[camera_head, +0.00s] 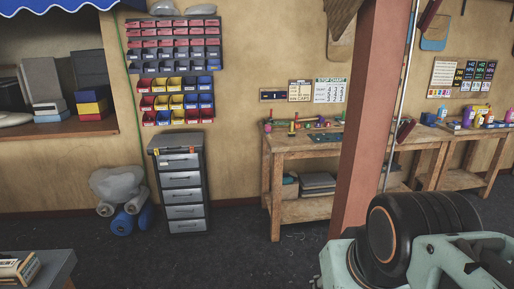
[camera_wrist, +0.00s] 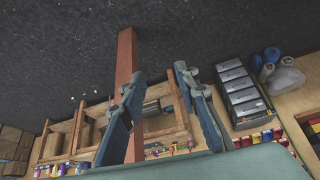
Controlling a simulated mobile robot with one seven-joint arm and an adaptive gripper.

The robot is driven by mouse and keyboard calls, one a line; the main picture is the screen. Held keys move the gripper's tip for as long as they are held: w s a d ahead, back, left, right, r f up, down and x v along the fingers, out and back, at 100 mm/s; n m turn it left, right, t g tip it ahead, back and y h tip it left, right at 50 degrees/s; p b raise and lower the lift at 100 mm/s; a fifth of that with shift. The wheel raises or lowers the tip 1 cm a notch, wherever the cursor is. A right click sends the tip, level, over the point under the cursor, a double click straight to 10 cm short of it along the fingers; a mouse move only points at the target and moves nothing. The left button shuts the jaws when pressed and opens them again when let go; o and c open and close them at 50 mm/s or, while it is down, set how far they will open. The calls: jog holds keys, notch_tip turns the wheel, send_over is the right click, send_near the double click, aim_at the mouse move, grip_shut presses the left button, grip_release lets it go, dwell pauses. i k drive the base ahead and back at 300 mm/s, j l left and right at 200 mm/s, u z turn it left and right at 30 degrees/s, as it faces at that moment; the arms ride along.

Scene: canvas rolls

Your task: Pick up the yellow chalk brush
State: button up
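I cannot pick out a yellow chalk brush for certain in either view. A small orange-yellow item (camera_head: 157,152) lies on top of the grey drawer cabinet (camera_head: 183,190), too small to identify. Small colored items (camera_head: 292,127) lie on the wooden workbench (camera_head: 310,152), also too small to tell apart. My gripper (camera_wrist: 160,72) shows in the wrist view with its two fingers wide apart and nothing between them. It is in the air, far from the bench and cabinet. In the head view my arm fills the lower right and the fingers are not seen.
A red-brown post (camera_head: 369,110) stands in front of the workbench. Rolls (camera_head: 128,218) and a grey sack (camera_head: 117,183) lie left of the cabinet. A dark table corner (camera_head: 52,270) with a box (camera_head: 18,268) is at lower left. The dark floor (camera_head: 240,250) between is clear.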

aim_at(291, 133)
jog(key=i+z, duration=0.1)
jog(key=i, duration=0.5)
jog(key=i+j, duration=0.1)
jog(key=i, duration=0.55)
jog(key=i+j+z, duration=0.15)
jog(key=i, duration=0.45)
